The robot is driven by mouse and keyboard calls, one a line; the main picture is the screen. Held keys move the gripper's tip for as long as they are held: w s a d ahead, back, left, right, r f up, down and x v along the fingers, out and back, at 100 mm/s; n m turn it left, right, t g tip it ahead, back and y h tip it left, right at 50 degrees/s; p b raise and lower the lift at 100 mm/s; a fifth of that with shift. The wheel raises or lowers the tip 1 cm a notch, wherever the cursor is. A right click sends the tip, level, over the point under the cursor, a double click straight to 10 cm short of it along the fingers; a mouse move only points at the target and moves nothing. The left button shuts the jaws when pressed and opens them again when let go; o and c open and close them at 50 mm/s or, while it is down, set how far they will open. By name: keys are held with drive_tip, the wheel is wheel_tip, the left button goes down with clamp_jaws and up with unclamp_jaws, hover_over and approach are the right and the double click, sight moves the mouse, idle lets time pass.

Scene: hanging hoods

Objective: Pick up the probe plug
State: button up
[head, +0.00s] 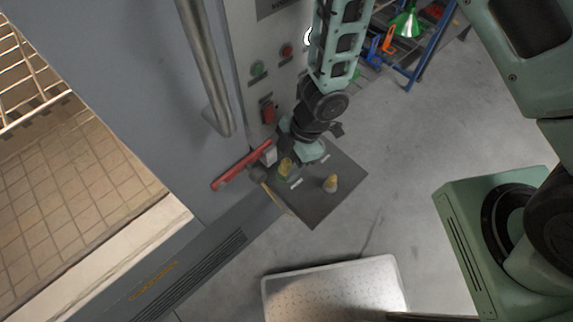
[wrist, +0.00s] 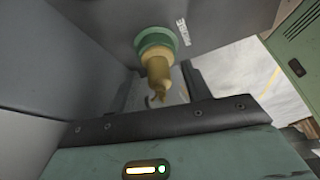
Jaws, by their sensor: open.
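A yellow plug with a green collar (head: 287,168) stands on a dark shelf (head: 313,211), close below my gripper (head: 296,152). The wrist view shows this plug (wrist: 157,66) with its yellow tip pointing toward the camera, between my two dark fingers (wrist: 160,88). My fingers are apart. I cannot tell whether either one touches the plug. A second yellowish plug (head: 331,184) stands to the right on the same shelf, clear of my gripper. I cannot tell from the frames which plug is the probe plug; a small label (wrist: 183,33) beside the green collar is not clearly readable.
A red handle bar (head: 241,167) juts out just left of the shelf, by the grey cabinet (head: 135,90). A pale perforated tray (head: 335,289) lies on the floor below. A blue rack (head: 415,65) with coloured items stands behind.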

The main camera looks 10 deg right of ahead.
sight(286, 161)
clamp_jaws()
drive_tip(key=shift+r, duration=0.15)
drive_tip(key=shift+r, duration=0.2)
wheel_tip(286, 161, up, 3)
drive_tip(key=shift+r+p, duration=0.15)
drive_tip(key=shift+p, duration=0.5)
drive_tip(key=w+d+p, duration=0.1)
drive_tip(key=w+d, duration=0.2)
drive_tip(key=d, duration=0.5)
drive_tip(key=w+d, duration=0.3)
drive_tip(key=d, duration=0.5)
drive_tip(key=p+v, duration=0.1)
drive_tip(key=p, duration=0.1)
drive_tip(key=p+v, duration=0.3)
drive_tip(key=p, duration=0.1)
drive_tip(key=shift+s+a+r, duration=0.25)
drive_tip(key=shift+s+r, duration=0.05)
drive_tip(key=shift+r, duration=0.15)
